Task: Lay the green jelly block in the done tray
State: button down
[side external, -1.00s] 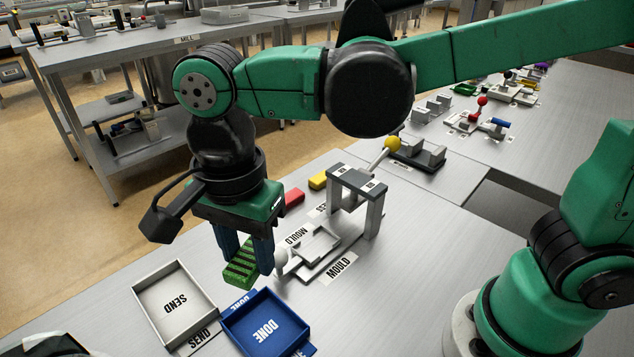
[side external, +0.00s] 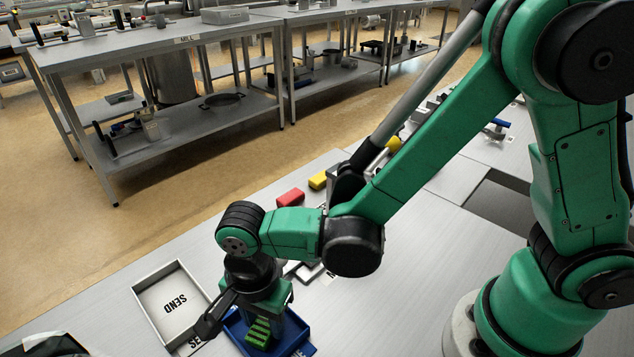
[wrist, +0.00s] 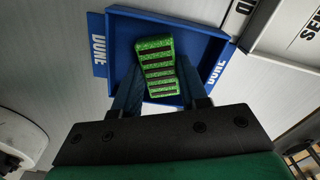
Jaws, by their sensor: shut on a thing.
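The green jelly block (side external: 259,333), ribbed with dark grooves, is at the blue done tray (side external: 302,334), within its outline in both views. My gripper (side external: 262,326) is over the tray, pointing down, and is shut on the block. In the wrist view the block (wrist: 157,68) sits slightly tilted between the two blue fingers (wrist: 157,88), and the tray's rim (wrist: 180,22) shows around it. I cannot tell whether the block touches the tray floor.
The grey send tray (side external: 172,302) stands just left of the done tray. A red block (side external: 290,198) and a yellow block (side external: 318,180) lie farther back on the bench. My arm hides most of the mould.

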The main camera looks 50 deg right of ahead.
aim_at(264, 323)
jog(key=shift+f, duration=0.15)
jog(key=shift+c, duration=2.3)
grip_release()
notch_tip(264, 323, up, 12)
jog(key=w+d+r+n+t, duration=0.1)
jog(key=d+n+t, duration=0.6)
jog(key=d+n, duration=0.6)
jog(key=d, duration=0.5)
jog(key=shift+d+n, duration=0.3)
jog(key=shift+w+r, duration=0.1)
